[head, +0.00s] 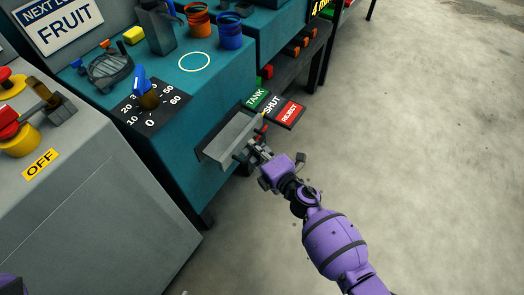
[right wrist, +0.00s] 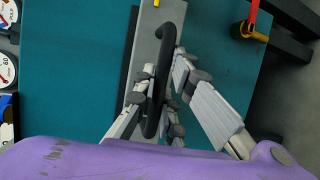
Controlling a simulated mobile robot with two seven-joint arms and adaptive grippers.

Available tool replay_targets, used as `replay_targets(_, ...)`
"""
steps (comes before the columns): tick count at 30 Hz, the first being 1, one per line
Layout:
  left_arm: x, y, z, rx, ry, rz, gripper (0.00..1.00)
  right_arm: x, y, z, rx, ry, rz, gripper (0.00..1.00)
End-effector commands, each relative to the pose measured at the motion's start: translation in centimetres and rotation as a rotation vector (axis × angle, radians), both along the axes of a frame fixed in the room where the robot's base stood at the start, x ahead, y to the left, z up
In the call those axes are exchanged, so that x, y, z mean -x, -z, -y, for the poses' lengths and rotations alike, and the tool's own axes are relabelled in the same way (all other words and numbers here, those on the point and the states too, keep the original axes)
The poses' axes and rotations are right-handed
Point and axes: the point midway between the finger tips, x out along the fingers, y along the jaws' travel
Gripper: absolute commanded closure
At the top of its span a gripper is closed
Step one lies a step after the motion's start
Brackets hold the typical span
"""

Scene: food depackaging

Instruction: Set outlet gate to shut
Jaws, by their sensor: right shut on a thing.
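The outlet gate is a grey sliding block (head: 228,140) low on the front of the teal machine. It also shows as a grey plate (right wrist: 147,50) with a black bar handle (right wrist: 164,62) in the right wrist view. My right gripper (head: 252,150) is at the gate's front, with its fingers closed around the handle. Beside the gate's far end are a green TANK label (head: 255,98), a black SHUT label (head: 272,106) and a red REJECT label (head: 290,114). The gate's far end lies close to these labels; its exact setting is hard to tell. My left gripper is out of view.
A dial (head: 149,100) with a blue pointer sits on the teal machine (head: 190,100). Orange (head: 198,20) and blue (head: 230,30) cups stand behind it. A grey cabinet (head: 95,215) with an OFF label stands at left. The floor at right is clear.

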Motion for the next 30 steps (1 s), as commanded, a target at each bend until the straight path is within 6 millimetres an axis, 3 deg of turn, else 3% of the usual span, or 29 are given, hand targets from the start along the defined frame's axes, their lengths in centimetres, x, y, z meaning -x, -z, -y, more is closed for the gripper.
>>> replay_targets(4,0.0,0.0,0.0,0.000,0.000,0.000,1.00,-0.1,-0.2,0.0,0.003,-0.002,0.006,1.00)
replay_targets(5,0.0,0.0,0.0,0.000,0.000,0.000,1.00,-0.1,-0.2,0.0,0.003,-0.002,0.006,0.89)
replay_targets(9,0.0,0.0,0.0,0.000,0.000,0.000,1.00,0.0,-0.2,0.0,0.002,-0.002,0.005,0.71)
replay_targets(20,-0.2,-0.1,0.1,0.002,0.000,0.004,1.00,0.3,-0.1,0.3,0.002,0.000,0.001,0.71)
replay_targets(23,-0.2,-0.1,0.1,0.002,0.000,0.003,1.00,1.1,-0.2,1.0,0.004,0.001,0.002,0.71)
replay_targets(30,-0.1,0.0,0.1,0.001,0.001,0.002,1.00,5.1,-1.1,3.7,0.003,0.000,0.001,0.71)
